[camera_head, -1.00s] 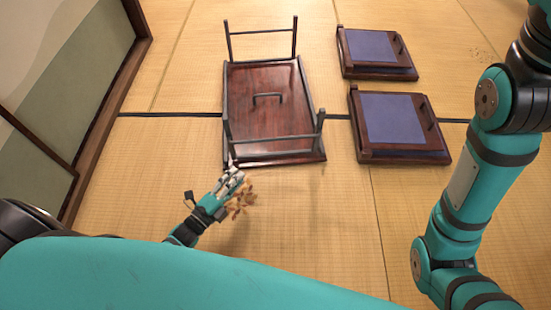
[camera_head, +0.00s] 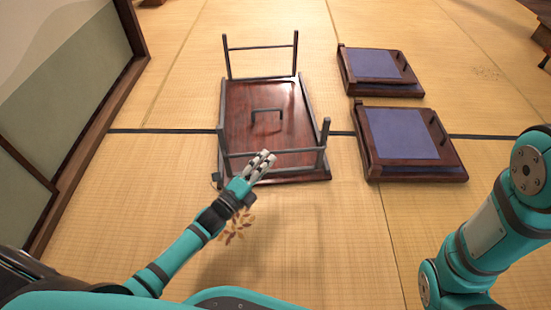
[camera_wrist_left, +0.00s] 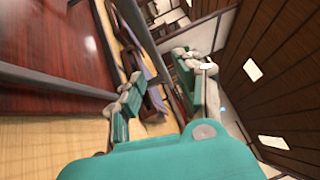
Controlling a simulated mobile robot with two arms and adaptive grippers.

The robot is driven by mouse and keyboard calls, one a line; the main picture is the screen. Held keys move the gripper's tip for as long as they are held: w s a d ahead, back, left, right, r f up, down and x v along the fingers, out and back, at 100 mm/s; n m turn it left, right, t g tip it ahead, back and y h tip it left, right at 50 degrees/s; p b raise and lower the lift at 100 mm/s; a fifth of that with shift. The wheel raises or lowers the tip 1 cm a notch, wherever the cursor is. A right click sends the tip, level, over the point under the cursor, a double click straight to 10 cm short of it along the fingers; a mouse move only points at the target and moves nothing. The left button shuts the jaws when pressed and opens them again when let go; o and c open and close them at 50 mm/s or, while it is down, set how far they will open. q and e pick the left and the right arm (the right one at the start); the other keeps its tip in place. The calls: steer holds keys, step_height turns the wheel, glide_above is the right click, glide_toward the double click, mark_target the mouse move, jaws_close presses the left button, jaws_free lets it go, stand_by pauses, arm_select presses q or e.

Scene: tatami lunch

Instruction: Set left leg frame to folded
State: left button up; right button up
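A low dark-red wooden table (camera_head: 245,108) lies upside down on the tatami. Its near leg frame (camera_head: 325,143) and far leg frame (camera_head: 262,47) both stand up from the board; the pictures do not show which one is called left. My left gripper (camera_head: 266,160) is at the near leg frame's crossbar, in front of it in the head view. In the left wrist view the gripper's fingers (camera_wrist_left: 158,68) are apart, with nothing clearly held between them. Grey frame bars (camera_wrist_left: 60,82) and the red board (camera_wrist_left: 50,40) are close by; contact cannot be told. My right gripper is out of view.
Two dark wooden pieces with blue tops, a nearer one (camera_head: 402,135) and a farther one (camera_head: 376,66), lie right of the table. Dry leaves (camera_head: 238,231) lie under my left arm. A wall panel (camera_head: 60,90) bounds the left.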

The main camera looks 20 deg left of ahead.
mark_target(275, 153)
arm_select(q)
steer(key=b+x, duration=0.1)
steer(key=x, duration=0.3)
steer(key=shift+f+b, duration=0.15)
steer(key=shift+b, duration=0.2)
steer(key=shift+w+d, duration=0.1)
steer(key=shift+w, duration=0.2)
steer(key=shift+r, duration=0.2)
jaws_close()
steer(key=shift+f, duration=0.1)
